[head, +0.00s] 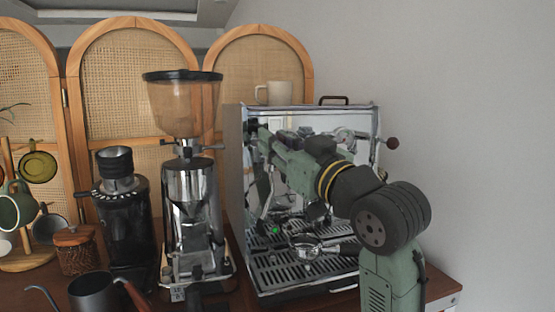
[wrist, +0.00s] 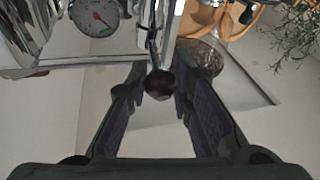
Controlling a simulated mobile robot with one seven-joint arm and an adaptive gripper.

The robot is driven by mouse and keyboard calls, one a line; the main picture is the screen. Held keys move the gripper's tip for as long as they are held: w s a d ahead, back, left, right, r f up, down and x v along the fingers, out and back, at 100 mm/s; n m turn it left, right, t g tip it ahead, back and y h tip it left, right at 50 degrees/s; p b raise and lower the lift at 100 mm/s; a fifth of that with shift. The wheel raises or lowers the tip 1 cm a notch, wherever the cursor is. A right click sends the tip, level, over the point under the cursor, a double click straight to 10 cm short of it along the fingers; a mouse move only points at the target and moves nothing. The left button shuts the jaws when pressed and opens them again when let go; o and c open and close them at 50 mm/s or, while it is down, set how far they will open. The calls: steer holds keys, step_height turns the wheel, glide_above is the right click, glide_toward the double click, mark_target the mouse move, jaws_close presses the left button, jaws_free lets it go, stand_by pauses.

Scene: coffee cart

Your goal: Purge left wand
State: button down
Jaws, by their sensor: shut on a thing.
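The chrome espresso machine (head: 368,120) stands on the cart at the right in the head view. My gripper (head: 256,132) reaches across its front to the upper left corner. In the wrist view my gripper (wrist: 158,95) has its two fingers on either side of a dark round lever knob (wrist: 158,83) and is shut on it. The knob sits on a chrome stem. The left wand (head: 267,192) hangs at the machine's left front, partly hidden by my arm. I cannot tell whether steam comes out.
A portafilter (head: 307,246) sits above the drip tray (head: 280,282). A grinder (head: 187,190) stands close to the left. A pale mug (head: 279,92) is on top. A pressure gauge (wrist: 95,16) shows in the wrist view.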

steer(key=f+n+t+y+b, duration=0.1)
steer(key=b, duration=0.3)
steer(key=shift+f+t+y, duration=0.35)
steer(key=shift+t+y, duration=0.05)
steer(key=shift+y+b, duration=0.3)
steer(key=shift+b, duration=0.4)
steer(key=shift+s+r+n+t, duration=0.1)
steer(key=shift+n+t, duration=0.2)
steer(key=c, duration=1.4)
jaws_free()
steer(key=v, duration=1.2)
